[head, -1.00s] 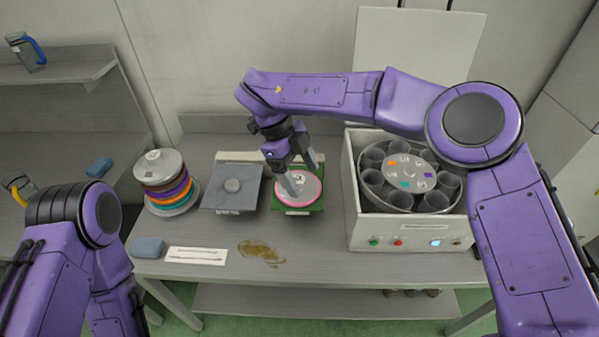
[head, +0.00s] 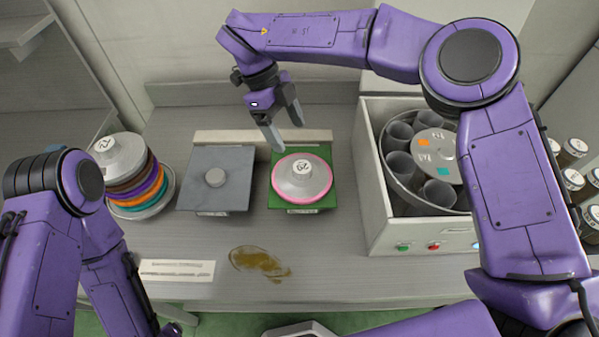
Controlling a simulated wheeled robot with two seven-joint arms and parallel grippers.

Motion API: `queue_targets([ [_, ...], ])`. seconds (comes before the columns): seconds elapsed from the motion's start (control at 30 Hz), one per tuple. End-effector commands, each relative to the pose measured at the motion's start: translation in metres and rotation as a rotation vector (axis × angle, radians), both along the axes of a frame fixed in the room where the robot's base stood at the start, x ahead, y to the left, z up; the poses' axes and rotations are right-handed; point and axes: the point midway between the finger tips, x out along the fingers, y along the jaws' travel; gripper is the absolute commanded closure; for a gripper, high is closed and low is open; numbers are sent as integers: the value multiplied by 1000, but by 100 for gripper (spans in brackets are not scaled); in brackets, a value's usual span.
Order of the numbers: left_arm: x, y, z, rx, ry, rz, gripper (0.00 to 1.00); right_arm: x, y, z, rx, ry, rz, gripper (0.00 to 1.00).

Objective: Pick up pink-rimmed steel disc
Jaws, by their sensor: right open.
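The pink-rimmed steel disc (head: 318,188) lies on a green square mat (head: 283,203) on the bench. It is a shallow steel cone with a pink edge and a round white numbered label on top. My right gripper (head: 288,137) is open and empty, with its fingers pointing down just behind the disc, and appears above it and apart from it. My left arm is at the left of the view, and its gripper is not in the picture.
A grey plate with a knob (head: 232,197) sits left of the mat. Further left is a stack of coloured-rim discs (head: 138,170). A white machine with several grey cups (head: 383,220) stands right. A brown spill (head: 255,262) and a white label strip (head: 177,270) lie in front.

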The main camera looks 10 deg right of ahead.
Motion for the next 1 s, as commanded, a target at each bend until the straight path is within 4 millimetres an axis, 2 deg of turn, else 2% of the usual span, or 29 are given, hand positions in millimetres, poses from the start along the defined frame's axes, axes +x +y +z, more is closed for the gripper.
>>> queue_targets([
  [0.2,0,0,5,0,0,0,21,-10,-13,-35,1,7,-2,21],
  [0.3,0,0,7,0,0,0,21,-13,-15,-45,0,5,-2,21],
  [0.5,0,0,25,0,0,0,21,-22,-17,-75,0,8,1,21],
  [0.6,0,0,27,1,-1,0,21,-24,-21,-90,0,4,-1,21],
  [0.87,0,0,26,0,0,0,21,-25,-22,-97,0,0,1,21],
  [1.0,0,0,26,0,0,0,21,-25,-22,-97,-1,1,1,62],
])
